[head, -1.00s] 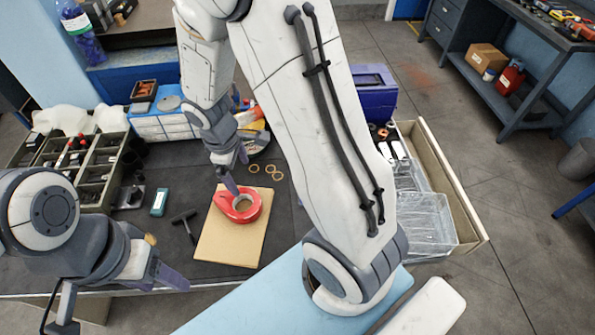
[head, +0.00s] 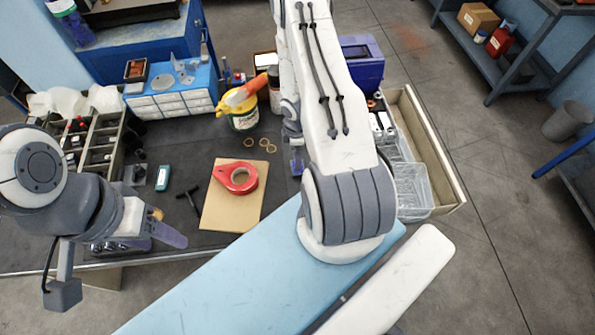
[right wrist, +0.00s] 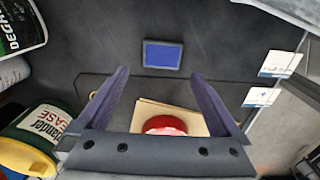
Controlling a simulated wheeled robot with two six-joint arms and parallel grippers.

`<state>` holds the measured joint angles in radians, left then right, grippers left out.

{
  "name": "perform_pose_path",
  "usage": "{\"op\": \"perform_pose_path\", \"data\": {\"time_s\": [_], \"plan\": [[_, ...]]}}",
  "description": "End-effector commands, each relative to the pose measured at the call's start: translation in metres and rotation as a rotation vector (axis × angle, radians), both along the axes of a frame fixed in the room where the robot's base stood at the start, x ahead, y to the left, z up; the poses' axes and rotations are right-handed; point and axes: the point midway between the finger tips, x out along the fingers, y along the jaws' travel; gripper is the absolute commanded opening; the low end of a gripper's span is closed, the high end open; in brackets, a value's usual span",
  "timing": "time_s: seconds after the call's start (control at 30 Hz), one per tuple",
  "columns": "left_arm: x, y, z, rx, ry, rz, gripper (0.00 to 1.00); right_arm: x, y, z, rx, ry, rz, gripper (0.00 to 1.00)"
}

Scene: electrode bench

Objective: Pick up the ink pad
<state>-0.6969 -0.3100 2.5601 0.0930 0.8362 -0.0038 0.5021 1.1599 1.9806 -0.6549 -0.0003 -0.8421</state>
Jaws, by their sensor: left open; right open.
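In the head view only a bit of the right gripper (head: 297,163) shows beside the arm. My left gripper (head: 168,226) is open and empty near the bench's front left.
A red tape roll (head: 236,178) lies on a cardboard sheet (head: 225,212). A yellow-lidded grease tub (head: 243,120) stands behind them, with a degreaser container (right wrist: 18,28) nearby. An open drawer or tray with clear bins (head: 411,190) is at the right. Rubber rings (head: 267,146) lie mid-bench.

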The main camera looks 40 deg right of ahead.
Motion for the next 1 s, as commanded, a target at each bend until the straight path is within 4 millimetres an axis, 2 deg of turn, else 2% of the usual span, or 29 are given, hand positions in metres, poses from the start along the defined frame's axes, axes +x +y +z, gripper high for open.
{"op": "perform_pose_path", "data": {"time_s": [0.03,0.37,0.7,0.8,1.0], "plan": [[0.000,0.000,-0.013,0.000,0.000,0.001,0.59,0.000,0.000,-0.013,0.000,0.000,0.001,1.00],[0.000,0.000,-0.029,0.000,0.000,0.005,0.59,-0.001,-0.001,-0.026,-0.001,0.001,0.001,1.00],[0.000,0.000,-0.076,0.000,0.001,0.006,0.59,-0.006,-0.003,-0.065,-0.001,0.001,0.002,1.00],[0.000,0.000,-0.081,0.000,0.000,0.005,0.59,-0.006,-0.003,-0.070,-0.001,0.001,0.002,1.00],[0.000,0.000,-0.080,0.000,0.000,0.005,0.59,-0.006,-0.003,-0.068,-0.001,0.001,0.001,1.00]]}}
